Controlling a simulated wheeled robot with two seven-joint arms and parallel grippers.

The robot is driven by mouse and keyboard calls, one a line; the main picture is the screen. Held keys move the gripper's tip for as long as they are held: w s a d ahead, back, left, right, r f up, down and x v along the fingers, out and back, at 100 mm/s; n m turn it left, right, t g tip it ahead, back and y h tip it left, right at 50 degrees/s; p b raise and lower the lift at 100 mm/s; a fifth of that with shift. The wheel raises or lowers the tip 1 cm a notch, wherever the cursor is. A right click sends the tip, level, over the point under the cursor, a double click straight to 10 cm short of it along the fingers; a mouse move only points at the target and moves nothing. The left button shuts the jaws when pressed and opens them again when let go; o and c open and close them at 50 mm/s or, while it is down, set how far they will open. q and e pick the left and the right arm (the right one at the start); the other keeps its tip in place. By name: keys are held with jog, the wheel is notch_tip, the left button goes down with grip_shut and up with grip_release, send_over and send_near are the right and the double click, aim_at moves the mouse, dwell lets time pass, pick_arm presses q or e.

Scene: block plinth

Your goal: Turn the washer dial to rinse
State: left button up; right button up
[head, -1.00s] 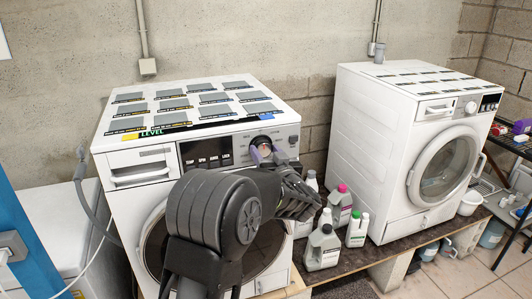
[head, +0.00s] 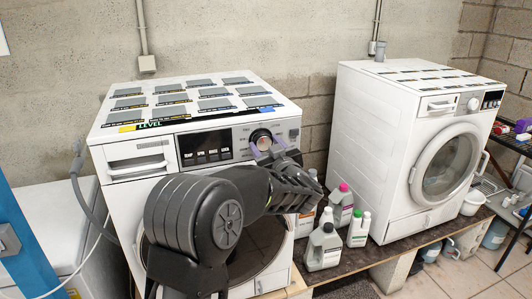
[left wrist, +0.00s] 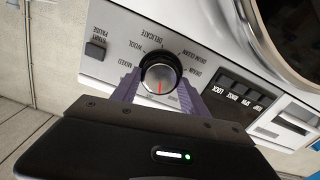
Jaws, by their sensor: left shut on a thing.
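The near white washer (head: 130,215) has a round dial (head: 260,135) at the right of its front panel. In the left wrist view the dial (left wrist: 157,72) is dark-rimmed with a silver face, and its red line points down in the picture. Upside-down labels ring it, with MIXED, WOOL, DELICATE, DRUM CLEAN and DRAIN readable; a label just below it is too small to read surely. My left gripper (left wrist: 160,86) is shut on the dial, one purple finger on each side. It also shows at the dial in the head view (head: 265,147). My right gripper is out of view.
A second white washer (head: 375,150) stands to the right. Several bottles (head: 324,247) stand between the washers on a dark platform (head: 372,254). Flat grey labelled panels (head: 170,99) cover the near washer's top. A hose (head: 82,185) runs down its left side.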

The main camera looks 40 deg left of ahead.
pick_arm(q)
jog(key=shift+f+n+b, duration=0.25)
jog(key=shift+n+b, duration=0.8)
jog(key=shift+n, duration=0.05)
jog(key=shift+r+n+b, duration=0.15)
jog(key=shift+n+b, duration=0.5)
jog(key=shift+n, duration=0.25)
jog(key=o, duration=1.4)
jog(key=shift+c, duration=0.2)
jog(key=shift+s, duration=0.1)
jog(key=b+v, duration=0.1)
jog(key=v, duration=0.6)
jog(key=shift+s+d+b, duration=0.2)
jog(key=shift+d+b, duration=0.1)
jog(key=shift+d, duration=0.05)
